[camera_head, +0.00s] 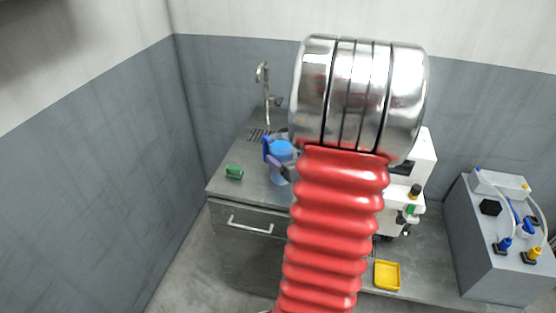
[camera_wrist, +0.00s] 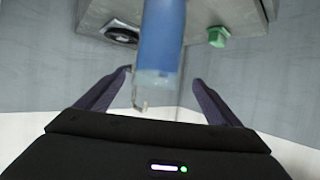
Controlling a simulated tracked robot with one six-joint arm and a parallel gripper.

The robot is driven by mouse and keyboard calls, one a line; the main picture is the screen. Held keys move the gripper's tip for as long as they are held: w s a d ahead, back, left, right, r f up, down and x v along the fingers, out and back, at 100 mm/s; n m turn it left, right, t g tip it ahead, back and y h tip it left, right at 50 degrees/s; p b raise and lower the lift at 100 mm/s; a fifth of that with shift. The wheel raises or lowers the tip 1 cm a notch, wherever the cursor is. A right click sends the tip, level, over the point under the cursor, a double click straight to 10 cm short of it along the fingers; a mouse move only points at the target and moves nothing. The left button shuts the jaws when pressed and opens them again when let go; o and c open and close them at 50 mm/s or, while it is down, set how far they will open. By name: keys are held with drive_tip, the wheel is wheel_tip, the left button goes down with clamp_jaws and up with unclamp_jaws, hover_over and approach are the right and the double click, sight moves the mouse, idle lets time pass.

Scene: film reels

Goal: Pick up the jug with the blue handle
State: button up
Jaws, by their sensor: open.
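The jug with the blue handle (camera_head: 267,147) stands on the grey counter, left of my arm in the head view; its right side is partly hidden. In the wrist view a blue part of the jug (camera_wrist: 162,38) reaches down from the top edge into the space between my fingertips, with a pale see-through band at its end. My gripper (camera_wrist: 162,76) is open, one dark finger on each side of the blue part, with visible gaps and no clear contact. In the head view my arm hides most of the gripper; a dark part shows beside the jug.
A green block (camera_head: 234,172) sits on the counter (camera_head: 222,187) left of the jug; a tap (camera_head: 264,80) stands behind. A white machine (camera_head: 421,160) is right of my arm. A yellow tray (camera_head: 387,275) and a grey box with fittings (camera_head: 482,240) are farther right.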

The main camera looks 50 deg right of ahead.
sight(277, 146)
drive_tip(key=x, duration=0.4)
drive_tip(key=shift+w+d+f, duration=0.15)
drive_tip(key=shift+w, duration=0.1)
drive_tip(key=shift+w+d, duration=0.1)
drive_tip(key=shift+x, duration=2.55)
drive_tip(key=shift+d, duration=0.2)
drive_tip(key=c, duration=2.1)
drive_tip(key=shift+c, duration=0.3)
